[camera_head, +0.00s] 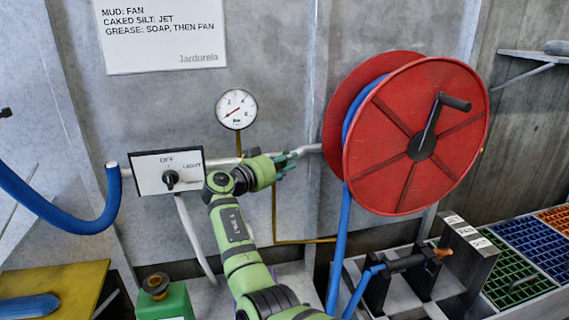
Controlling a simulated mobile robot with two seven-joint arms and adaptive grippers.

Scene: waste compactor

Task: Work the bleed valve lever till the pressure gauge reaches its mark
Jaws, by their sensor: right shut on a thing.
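The pressure gauge (236,108) is a round white dial on the grey wall, on a thin brass pipe. Its needle appears to point to the lower left; the mark is too small to make out. My right gripper (287,161) is below and right of the gauge, at the pale horizontal pipe (310,149). It is shut on the bleed valve lever, which the fingers and wrist mostly hide. My left gripper is not in view.
A red hose reel (415,135) with a crank stands close to the right of my gripper. A switch box (152,172) marked OFF and LIGHT is to the left. A blue hose (70,215) hangs at far left. A green container (165,300) is below.

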